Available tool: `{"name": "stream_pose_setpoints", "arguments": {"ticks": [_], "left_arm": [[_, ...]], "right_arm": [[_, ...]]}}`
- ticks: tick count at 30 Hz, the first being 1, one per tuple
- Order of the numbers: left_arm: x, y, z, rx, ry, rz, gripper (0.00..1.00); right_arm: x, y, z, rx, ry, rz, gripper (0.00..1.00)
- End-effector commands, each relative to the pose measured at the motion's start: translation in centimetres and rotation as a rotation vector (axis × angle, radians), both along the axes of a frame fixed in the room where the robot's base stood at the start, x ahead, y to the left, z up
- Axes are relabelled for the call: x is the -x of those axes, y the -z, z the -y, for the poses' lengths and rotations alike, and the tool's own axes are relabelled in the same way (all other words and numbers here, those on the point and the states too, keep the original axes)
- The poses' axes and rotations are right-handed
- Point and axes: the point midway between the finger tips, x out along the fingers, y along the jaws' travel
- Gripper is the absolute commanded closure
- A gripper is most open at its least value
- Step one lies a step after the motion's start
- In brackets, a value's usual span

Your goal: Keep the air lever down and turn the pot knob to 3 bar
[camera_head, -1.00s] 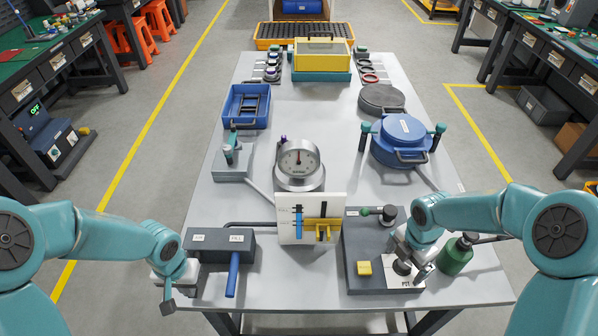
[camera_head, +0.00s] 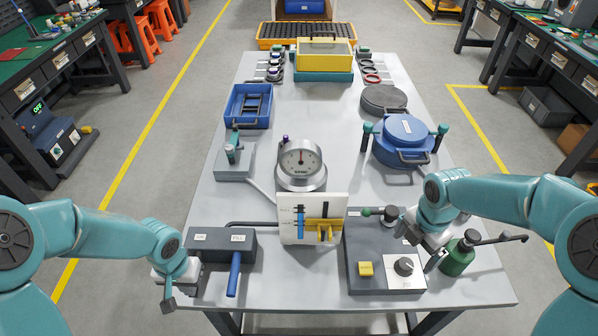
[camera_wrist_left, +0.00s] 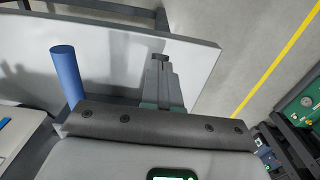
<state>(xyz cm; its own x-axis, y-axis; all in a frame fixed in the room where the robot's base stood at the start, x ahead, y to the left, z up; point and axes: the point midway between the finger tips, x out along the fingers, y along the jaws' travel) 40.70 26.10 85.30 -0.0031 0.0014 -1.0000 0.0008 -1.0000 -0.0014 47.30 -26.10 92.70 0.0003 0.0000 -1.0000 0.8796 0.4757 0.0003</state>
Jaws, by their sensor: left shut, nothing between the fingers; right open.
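The air lever (camera_head: 234,275) is a blue bar pointing down toward me from the dark box (camera_head: 207,246) with white labels. In the left wrist view the blue lever (camera_wrist_left: 67,78) stands left of my fingers. My left gripper (camera_head: 168,304) is shut and empty, left of the lever and apart from it; its closed fingers also show in the left wrist view (camera_wrist_left: 162,82). The pot knob (camera_head: 404,265) is black, on a white plate (camera_head: 402,282). My right gripper (camera_head: 425,256) is open, right of the knob and apparently apart from it.
A round gauge (camera_head: 300,160) stands mid-table; its figures are too small to read. A white panel (camera_head: 313,220) with blue and yellow parts stands before it. A green bottle-like part (camera_head: 457,258) is close to my right gripper. A yellow button (camera_head: 365,268) sits left of the knob.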

Motion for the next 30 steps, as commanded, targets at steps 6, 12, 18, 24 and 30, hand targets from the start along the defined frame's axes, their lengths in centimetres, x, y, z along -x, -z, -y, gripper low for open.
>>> {"name": "stream_pose_setpoints", "arguments": {"ticks": [6, 12, 18, 24, 30], "left_arm": [[-0.2, -3.0, 0.0, -0.001, 0.001, 0.008, 1.00], [-0.2, -5.5, 0.0, -0.001, 0.000, 0.007, 1.00], [-0.1, -6.6, 0.0, 0.000, 0.001, 0.004, 1.00], [-0.1, -6.5, 0.0, 0.000, 0.001, 0.003, 1.00], [-0.1, -6.5, 0.0, 0.000, 0.001, 0.003, 1.00]], "right_arm": [[0.0, 0.0, 0.0, 0.000, 0.000, 0.000, 0.01], [0.0, 0.0, 0.0, 0.000, 0.000, 0.000, 0.01], [0.0, 0.0, 0.0, 0.000, 0.000, 0.000, 0.01], [0.0, 0.0, 0.0, 0.000, 0.000, 0.000, 0.01], [0.0, 0.0, 0.0, 0.000, 0.000, 0.000, 0.01]]}}
